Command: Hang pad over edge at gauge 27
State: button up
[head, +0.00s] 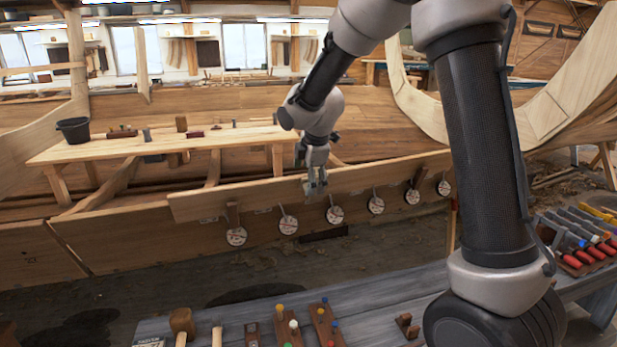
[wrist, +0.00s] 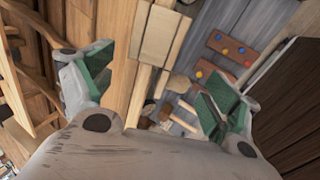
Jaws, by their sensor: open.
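My gripper (head: 315,186) is at the top edge of the long plank (head: 260,196), near the middle of the row of gauges. In the wrist view my gripper (wrist: 152,92) is open, with green-faced fingers wide apart on either side of the plank edge (wrist: 140,72). A light tan flat piece (wrist: 162,34) shows by that edge, between and beyond the fingers; I cannot tell whether it is the pad. Round white gauges hang along the plank, including one (head: 335,214) just below and right of my gripper. Their numbers are too small to read.
A grey bench (head: 240,312) in front holds a mallet (head: 182,322) and racks with coloured knobs (head: 290,326). A tool tray (head: 580,240) stands at right. Behind the plank is a wooden staging board (head: 110,149) with a black bucket (head: 73,130). Brown pieces hang on the plank near both ends.

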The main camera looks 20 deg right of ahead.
jog(key=v, duration=1.2)
